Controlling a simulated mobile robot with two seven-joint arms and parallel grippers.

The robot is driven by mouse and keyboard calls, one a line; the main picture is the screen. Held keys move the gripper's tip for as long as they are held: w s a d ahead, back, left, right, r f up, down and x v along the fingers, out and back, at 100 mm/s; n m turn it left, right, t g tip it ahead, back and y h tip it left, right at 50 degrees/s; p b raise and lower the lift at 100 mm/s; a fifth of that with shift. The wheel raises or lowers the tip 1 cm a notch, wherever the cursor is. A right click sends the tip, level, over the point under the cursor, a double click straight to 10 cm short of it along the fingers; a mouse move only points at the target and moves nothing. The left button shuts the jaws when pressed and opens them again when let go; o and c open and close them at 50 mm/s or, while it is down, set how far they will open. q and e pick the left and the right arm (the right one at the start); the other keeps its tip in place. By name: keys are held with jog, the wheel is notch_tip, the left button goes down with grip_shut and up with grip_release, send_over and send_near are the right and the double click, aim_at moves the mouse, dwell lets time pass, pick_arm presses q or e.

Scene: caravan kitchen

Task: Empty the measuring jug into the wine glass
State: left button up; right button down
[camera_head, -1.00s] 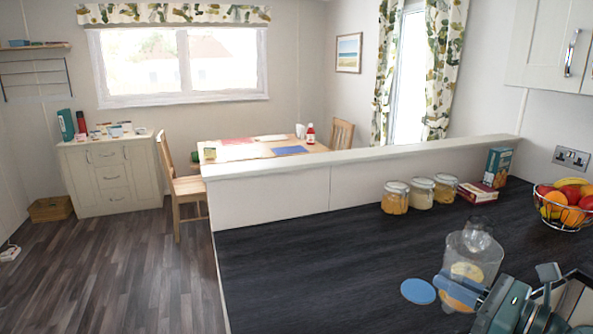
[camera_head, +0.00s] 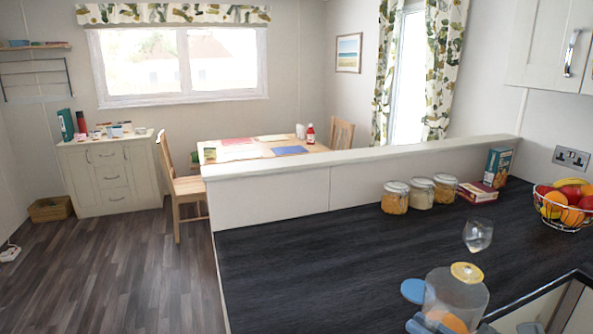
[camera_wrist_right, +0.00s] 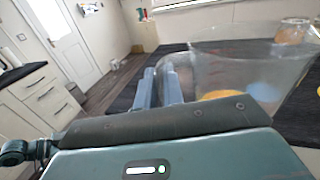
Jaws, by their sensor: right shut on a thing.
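The clear measuring jug (camera_head: 474,309) is at the bottom right of the head view, with yellow-orange patches showing in or through it. It looks near upright; any slight tilt is hard to judge. My right gripper (camera_head: 420,323) is shut on the jug, its blue-grey fingers at the jug's lower left, partly cut off by the frame. In the right wrist view the fingers (camera_wrist_right: 163,82) meet the transparent jug wall (camera_wrist_right: 225,65). The clear wine glass (camera_head: 477,236) stands on the dark worktop, just beyond the jug and apart from it. My left gripper is out of view.
A blue disc (camera_head: 412,291) lies left of the jug, partly hidden by it. The worktop (camera_head: 310,270) to the left is clear.

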jog(key=s+d+f+m+t+h, duration=0.3)
jog(key=d+f+m+h, duration=0.15)
jog(key=f, duration=0.25)
jog(key=shift+a+r+m+t+h, duration=0.1)
jog(key=shift+a+r+m+h, duration=0.1)
jog(key=shift+a+m+h, duration=0.55)
jog(key=shift+a+r+m+t+h, duration=0.1)
jog(key=shift+a+r+m+h, duration=0.15)
jog(key=shift+a+h, duration=0.85)
jog(key=shift+a+r+m+t+h, duration=0.15)
jog(key=shift+a+m+h, duration=0.4)
jog(key=shift+h, duration=0.75)
